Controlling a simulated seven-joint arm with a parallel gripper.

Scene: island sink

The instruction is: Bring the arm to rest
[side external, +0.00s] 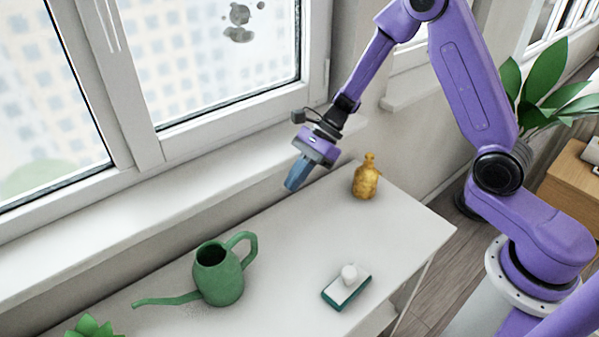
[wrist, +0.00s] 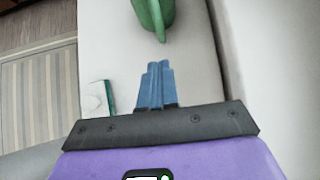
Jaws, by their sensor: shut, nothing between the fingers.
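My gripper (side external: 291,184) is in the air above the back edge of the white table, near the window sill. Its blue fingers are together and hold nothing. In the wrist view the closed fingers (wrist: 155,68) point toward the green watering can (wrist: 152,14), whose handle shows at the top. My purple arm reaches in from the right of the side view. My gripper touches no object that I can see.
A yellow bottle (side external: 366,177) stands right of my gripper on the white table (side external: 300,235). The watering can (side external: 219,274) stands at the front left. A green-and-white sponge-like block (side external: 346,287) with a white knob lies at the front. A green plant (side external: 92,327) is at the lower left.

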